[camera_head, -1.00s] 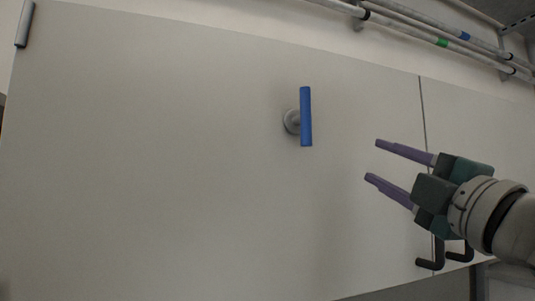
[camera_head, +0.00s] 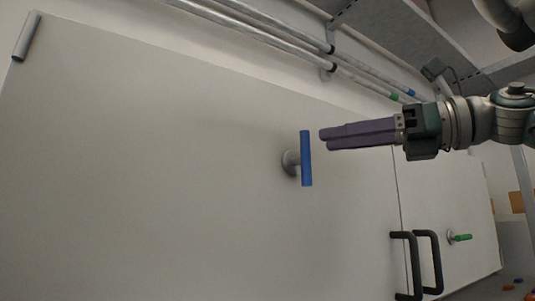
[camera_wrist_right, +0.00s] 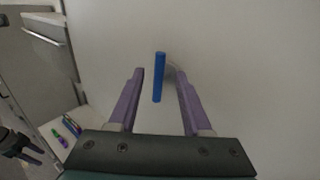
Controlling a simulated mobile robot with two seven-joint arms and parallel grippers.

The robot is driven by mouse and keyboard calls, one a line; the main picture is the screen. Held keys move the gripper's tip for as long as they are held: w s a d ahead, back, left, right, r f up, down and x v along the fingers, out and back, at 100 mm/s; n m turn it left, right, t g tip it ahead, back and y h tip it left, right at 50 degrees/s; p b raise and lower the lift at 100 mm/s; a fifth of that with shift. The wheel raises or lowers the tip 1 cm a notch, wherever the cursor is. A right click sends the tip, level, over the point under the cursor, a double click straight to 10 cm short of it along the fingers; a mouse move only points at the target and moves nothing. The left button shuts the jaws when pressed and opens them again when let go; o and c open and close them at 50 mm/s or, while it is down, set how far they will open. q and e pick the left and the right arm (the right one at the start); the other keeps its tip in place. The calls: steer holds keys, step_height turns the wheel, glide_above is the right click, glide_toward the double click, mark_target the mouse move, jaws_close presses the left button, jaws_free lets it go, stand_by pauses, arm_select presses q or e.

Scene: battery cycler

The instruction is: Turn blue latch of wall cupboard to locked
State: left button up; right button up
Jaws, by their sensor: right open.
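The blue latch (camera_head: 306,158) is a straight bar on a round grey mount (camera_head: 290,162) on the white cupboard door (camera_head: 180,190). It stands near upright in the head view. My right gripper (camera_head: 322,139) is just right of the latch's upper half, its purple fingers pointing left at it. In the right wrist view the blue latch (camera_wrist_right: 159,78) appears between the two open fingers of my right gripper (camera_wrist_right: 158,76), with a gap on each side. The fingers do not touch it there.
Two black handles (camera_head: 416,265) sit beside the door seam at lower right. A green latch (camera_head: 461,238) is on the neighbouring door. Pipes (camera_head: 270,35) run along the wall above. In the wrist view, coloured items (camera_wrist_right: 70,126) lie on a surface at left.

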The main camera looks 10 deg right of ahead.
mark_target(309, 165)
arm_select(q)
step_height(309, 165, up, 4)
steer(key=shift+a+f+p, duration=0.15)
steer(key=shift+f+p, duration=0.1)
steer(key=shift+p, duration=0.85)
arm_select(e)
steer(key=x, duration=0.4)
steer(key=shift+a, duration=0.1)
jaws_close()
